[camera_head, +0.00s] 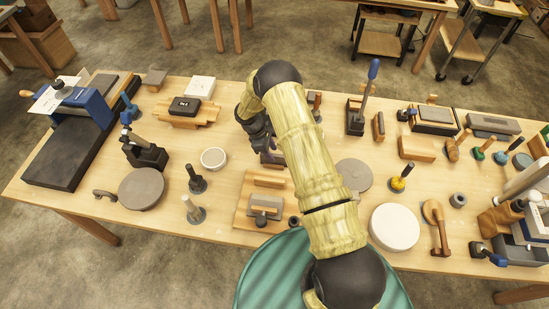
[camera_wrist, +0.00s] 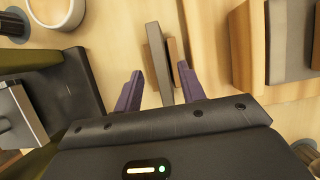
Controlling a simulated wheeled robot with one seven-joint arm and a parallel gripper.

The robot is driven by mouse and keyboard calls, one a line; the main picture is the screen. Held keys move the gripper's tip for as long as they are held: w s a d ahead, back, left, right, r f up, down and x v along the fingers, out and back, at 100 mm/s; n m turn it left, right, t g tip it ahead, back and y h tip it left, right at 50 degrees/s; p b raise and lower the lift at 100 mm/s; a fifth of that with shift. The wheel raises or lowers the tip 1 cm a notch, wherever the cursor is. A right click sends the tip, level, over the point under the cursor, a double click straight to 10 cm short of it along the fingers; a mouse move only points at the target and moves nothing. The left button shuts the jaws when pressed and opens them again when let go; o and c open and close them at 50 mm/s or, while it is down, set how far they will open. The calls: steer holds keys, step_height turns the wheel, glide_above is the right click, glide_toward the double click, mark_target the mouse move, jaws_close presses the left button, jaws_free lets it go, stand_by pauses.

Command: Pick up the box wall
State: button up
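A thin grey slab with a brown wooden piece along its right side, which looks like the box wall (camera_wrist: 160,65), stands out from the pale table in the wrist view. My gripper (camera_wrist: 160,70) is open, with one purple finger on each side of the slab and a visible gap at both fingers. I cannot tell how far above the table the fingertips are. In the head view my gripper (camera_head: 262,143) is over the middle of the table, and my arm and hand hide most of the slab.
A wooden board with a grey block (camera_head: 265,202) lies just in front of the gripper. A small white bowl (camera_head: 213,158) stands to the left. A grey disc (camera_head: 353,174) and a white disc (camera_head: 394,227) lie to the right. A dark clamp-like tool (camera_head: 147,154) stands farther left.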

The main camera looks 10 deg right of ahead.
mark_target(274, 155)
steer(key=p+x, duration=0.1)
steer(key=x, duration=0.2)
steer(key=shift+s, duration=0.15)
steer(key=shift+f, duration=0.1)
steer(key=shift+f+b, duration=0.25)
steer(key=shift+b, duration=0.15)
stand_by(0.8)
jaws_close()
